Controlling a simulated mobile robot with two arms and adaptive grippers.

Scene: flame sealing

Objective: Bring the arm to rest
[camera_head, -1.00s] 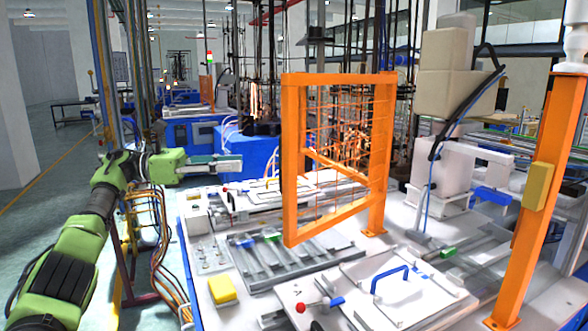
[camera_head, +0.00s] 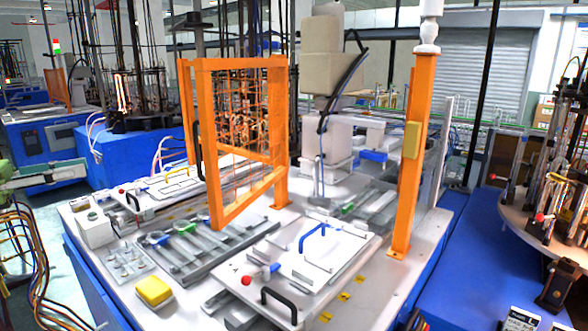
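My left gripper (camera_head: 62,174) shows at the left edge of the head view, pointing right. Only a bit of my green arm shows behind it. The fingers look close together, but whether they are open or shut is unclear. No held object can be made out. The gripper appears to the left of the white worktable (camera_head: 375,292), clear of the fixtures on it. My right gripper and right arm are not in view.
An orange frame with a mesh (camera_head: 200,130) stands on the worktable, with an orange post (camera_head: 412,165) to its right. A yellow box (camera_head: 154,291) sits at the table's front left. A round machine table (camera_head: 520,205) stands at right. Loose cables (camera_head: 25,250) hang below my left gripper.

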